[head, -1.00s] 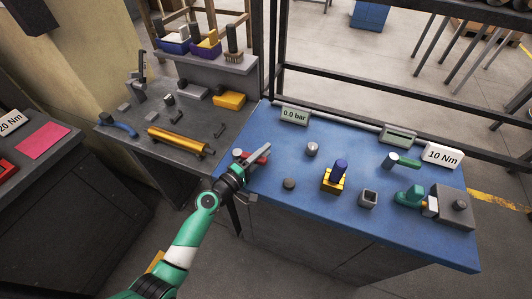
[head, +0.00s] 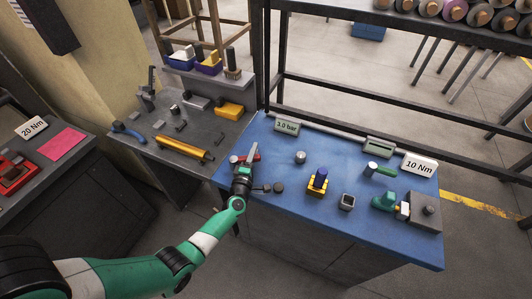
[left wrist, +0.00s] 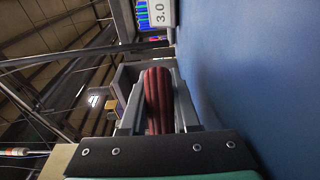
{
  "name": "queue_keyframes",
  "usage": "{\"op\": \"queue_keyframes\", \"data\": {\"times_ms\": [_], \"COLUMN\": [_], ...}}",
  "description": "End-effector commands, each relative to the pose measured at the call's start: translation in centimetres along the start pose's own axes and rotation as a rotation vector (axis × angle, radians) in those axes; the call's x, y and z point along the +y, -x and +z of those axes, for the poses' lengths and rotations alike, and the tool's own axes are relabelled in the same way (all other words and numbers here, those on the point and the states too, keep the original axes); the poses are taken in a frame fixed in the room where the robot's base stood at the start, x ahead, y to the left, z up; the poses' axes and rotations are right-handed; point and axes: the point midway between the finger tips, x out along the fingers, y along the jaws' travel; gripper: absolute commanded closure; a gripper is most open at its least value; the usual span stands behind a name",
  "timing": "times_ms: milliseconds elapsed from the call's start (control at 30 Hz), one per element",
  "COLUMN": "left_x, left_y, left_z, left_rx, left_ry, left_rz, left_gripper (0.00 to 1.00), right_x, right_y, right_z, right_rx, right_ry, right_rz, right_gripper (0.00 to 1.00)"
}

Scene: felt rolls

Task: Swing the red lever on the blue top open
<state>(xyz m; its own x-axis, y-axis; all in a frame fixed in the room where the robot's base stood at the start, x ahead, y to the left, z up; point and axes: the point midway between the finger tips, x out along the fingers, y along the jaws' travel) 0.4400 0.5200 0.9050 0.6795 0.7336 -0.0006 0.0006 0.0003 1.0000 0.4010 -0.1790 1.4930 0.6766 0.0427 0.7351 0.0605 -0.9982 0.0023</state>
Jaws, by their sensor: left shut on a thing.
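The blue top (head: 330,210) spans the middle of the head view. My left gripper (head: 248,158) is over its left end, with my green and white arm coming in from the lower left. The red lever (left wrist: 158,98) shows in the left wrist view as a ridged dark red grip between the two grey fingers, which are shut on it. In the head view only a little red shows beside the fingers, and the lever's pivot is hidden by the gripper. My right gripper is not in view.
A display reading 3.0 bar (head: 287,126) stands at the back edge. A 10 Nm sign (head: 420,165) is at the back right.

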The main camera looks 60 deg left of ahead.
Motion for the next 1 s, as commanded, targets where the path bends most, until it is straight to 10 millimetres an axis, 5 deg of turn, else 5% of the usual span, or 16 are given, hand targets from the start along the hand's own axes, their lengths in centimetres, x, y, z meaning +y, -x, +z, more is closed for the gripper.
{"op": "queue_keyframes", "data": {"times_ms": [367, 400, 567, 1000], "left_x": [0.1, 0.1, 0.1, 0.2], "left_y": [-0.1, -0.1, -0.1, 1.6], "left_z": [-0.3, -0.3, -0.3, -0.3], "left_rx": [0.013, 0.013, 0.012, 0.011], "left_ry": [-0.001, 0.0, 0.0, -0.001], "left_rz": [0.003, 0.003, 0.002, -0.001], "left_gripper": [1.0, 0.68, 0.4, 0.4], "right_x": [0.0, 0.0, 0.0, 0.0], "right_y": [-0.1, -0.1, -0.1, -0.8], "right_z": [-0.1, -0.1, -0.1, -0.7], "right_rx": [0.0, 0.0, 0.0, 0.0], "right_ry": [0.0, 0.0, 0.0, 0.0], "right_rz": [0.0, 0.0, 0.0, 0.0], "right_gripper": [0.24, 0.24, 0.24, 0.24]}}
